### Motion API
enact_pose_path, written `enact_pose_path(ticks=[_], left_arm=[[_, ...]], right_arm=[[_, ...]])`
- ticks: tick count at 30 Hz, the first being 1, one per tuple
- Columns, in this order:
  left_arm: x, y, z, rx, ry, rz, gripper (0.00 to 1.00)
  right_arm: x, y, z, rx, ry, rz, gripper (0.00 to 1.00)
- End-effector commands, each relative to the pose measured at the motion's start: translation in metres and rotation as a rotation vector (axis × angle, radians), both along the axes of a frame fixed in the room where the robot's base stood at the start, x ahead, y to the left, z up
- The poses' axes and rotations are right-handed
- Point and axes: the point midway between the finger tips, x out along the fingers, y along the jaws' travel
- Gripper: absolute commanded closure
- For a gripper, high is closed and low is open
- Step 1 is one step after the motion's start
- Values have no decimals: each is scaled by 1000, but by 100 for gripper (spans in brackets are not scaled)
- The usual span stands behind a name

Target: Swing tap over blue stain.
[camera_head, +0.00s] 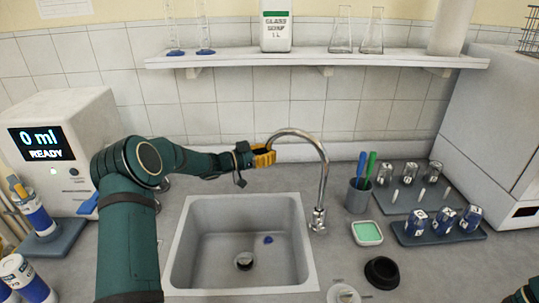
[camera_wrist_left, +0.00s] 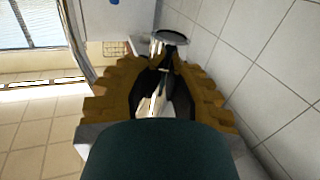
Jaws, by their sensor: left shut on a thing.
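The chrome tap (camera_head: 324,180) stands at the right rim of the sink (camera_head: 185,245). Its curved spout reaches left and back, its end at my left gripper (camera_head: 264,157). That gripper is shut on the spout's end, above the sink's back edge. In the left wrist view the ridged yellow-brown fingers (camera_wrist_left: 158,85) close around the spout (camera_wrist_left: 160,98). The blue stain (camera_head: 268,239) is a small spot on the sink's inside, right of the drain (camera_head: 244,261), nearer the front than the spout's end. My right gripper is not seen.
Right of the tap stand a pen cup (camera_head: 358,196), a green sponge dish (camera_head: 367,233) and racks of vials (camera_head: 440,229). A shelf with glassware (camera_head: 320,59) runs above. A dispenser reading 0 ml (camera_head: 75,140) stands left. The space over the basin is clear.

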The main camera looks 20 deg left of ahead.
Motion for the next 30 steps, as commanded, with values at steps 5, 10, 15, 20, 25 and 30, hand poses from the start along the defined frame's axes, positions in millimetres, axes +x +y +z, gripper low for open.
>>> enact_pose_path(ticks=[5,10,15,20,25,30], left_arm=[[1,9,2,4,-2,19,100],[0,9,3,4,-3,20,65],[0,6,2,3,-3,13,47],[0,4,2,2,-2,8,47],[-6,10,2,2,-2,8,47],[-27,30,2,4,-1,12,47]], right_arm=[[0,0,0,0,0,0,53],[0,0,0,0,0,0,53],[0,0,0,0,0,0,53],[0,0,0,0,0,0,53],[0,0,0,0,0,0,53],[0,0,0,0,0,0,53]])
